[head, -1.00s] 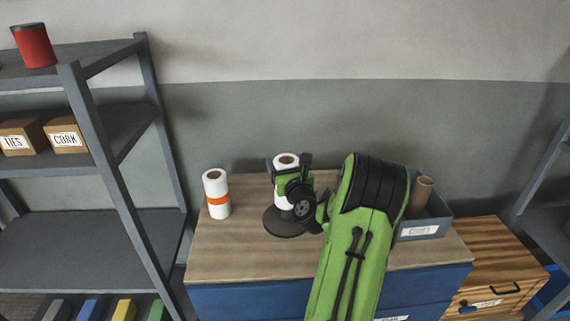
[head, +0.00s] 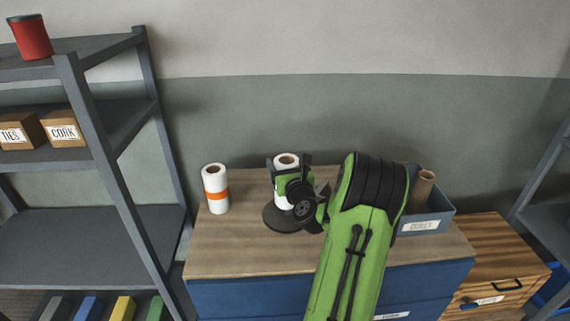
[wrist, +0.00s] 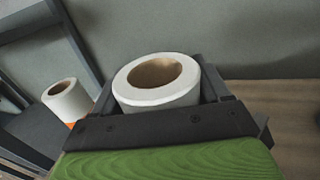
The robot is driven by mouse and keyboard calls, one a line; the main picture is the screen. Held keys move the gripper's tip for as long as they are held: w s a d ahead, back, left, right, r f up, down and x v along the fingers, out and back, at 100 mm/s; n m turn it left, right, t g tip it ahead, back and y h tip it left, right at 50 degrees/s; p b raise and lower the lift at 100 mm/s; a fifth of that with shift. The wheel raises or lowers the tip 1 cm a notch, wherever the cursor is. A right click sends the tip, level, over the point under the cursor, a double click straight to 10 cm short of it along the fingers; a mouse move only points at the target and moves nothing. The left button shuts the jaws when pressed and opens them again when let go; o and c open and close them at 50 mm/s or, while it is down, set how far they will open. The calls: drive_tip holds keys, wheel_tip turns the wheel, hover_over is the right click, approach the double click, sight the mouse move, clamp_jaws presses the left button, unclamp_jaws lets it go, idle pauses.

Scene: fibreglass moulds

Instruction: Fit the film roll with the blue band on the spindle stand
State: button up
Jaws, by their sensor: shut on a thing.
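A white film roll (head: 287,161) stands upright over the round dark base of the spindle stand (head: 277,221) on the dresser top. My gripper (head: 289,172) is shut on this roll, with a finger on each side. In the wrist view the held roll (wrist: 157,82) shows its open brown core from above, with my gripper (wrist: 160,100) around it. Its band is hidden by the gripper, so I cannot see its colour. No spindle tip shows in the core. I cannot tell whether the roll rests on the base.
Another white roll with an orange band (head: 216,189) stands to the left on the wooden top (head: 235,245). A grey-blue bin (head: 430,217) with a brown tube (head: 424,187) is at the right. A grey shelf rack (head: 120,190) stands left. The wall is close behind.

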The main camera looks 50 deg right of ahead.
drive_tip(key=shift+f+b, duration=1.35)
drive_tip(key=shift+f, duration=0.4)
drive_tip(key=o, duration=1.3)
drive_tip(key=shift+o, duration=0.4)
drive_tip(key=shift+s, duration=0.1)
drive_tip(key=b+v, duration=1.1)
drive_tip(key=v, duration=0.4)
drive_tip(key=shift+s+a, duration=0.25)
